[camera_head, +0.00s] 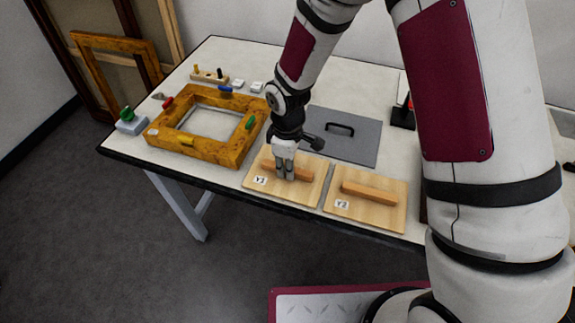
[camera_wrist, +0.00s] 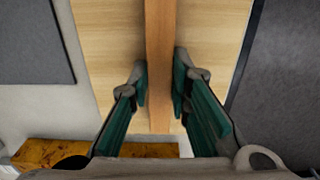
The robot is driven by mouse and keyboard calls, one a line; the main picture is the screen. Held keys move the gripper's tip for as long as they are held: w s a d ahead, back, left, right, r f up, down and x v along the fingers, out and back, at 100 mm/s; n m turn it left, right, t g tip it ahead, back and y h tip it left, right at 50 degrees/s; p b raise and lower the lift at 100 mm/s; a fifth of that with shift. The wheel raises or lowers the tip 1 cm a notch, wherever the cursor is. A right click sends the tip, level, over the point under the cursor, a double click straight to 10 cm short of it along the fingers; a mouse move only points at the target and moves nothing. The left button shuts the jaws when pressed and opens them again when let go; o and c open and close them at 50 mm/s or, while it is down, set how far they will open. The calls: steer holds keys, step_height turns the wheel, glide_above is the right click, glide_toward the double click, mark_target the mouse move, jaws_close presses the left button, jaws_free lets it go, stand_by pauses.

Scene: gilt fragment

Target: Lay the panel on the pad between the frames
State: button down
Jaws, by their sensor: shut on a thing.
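A light wooden panel marked Y1 (camera_head: 308,193) lies flat near the table's front edge, with a raised wooden bar across it. My gripper (camera_head: 284,175) points down over it and is shut on this bar (camera_wrist: 160,60); the fingers press its two sides in the wrist view (camera_wrist: 160,85). The panel seems to rest on the table. A similar panel marked Y2 (camera_head: 380,212), also with a bar, lies to its right. A flat grey pad-like plate (camera_head: 353,150) with a black handle lies behind them. A gilt frame (camera_head: 165,120) lies to the left; a second one does not show clearly on the table.
Coloured clips sit on the gilt frame. A small block with a green knob (camera_head: 130,122) stands left of it. A peg rack (camera_head: 209,76) and small white blocks are behind. More frames (camera_head: 118,45) lean against the wall. A black-based object (camera_head: 403,117) stands at right.

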steer(key=c, duration=1.5)
jaws_free()
steer(key=shift+f, duration=0.15)
step_height(320, 180, up, 13)
steer(key=shift+f+b, duration=0.2)
steer(key=shift+b, duration=0.35)
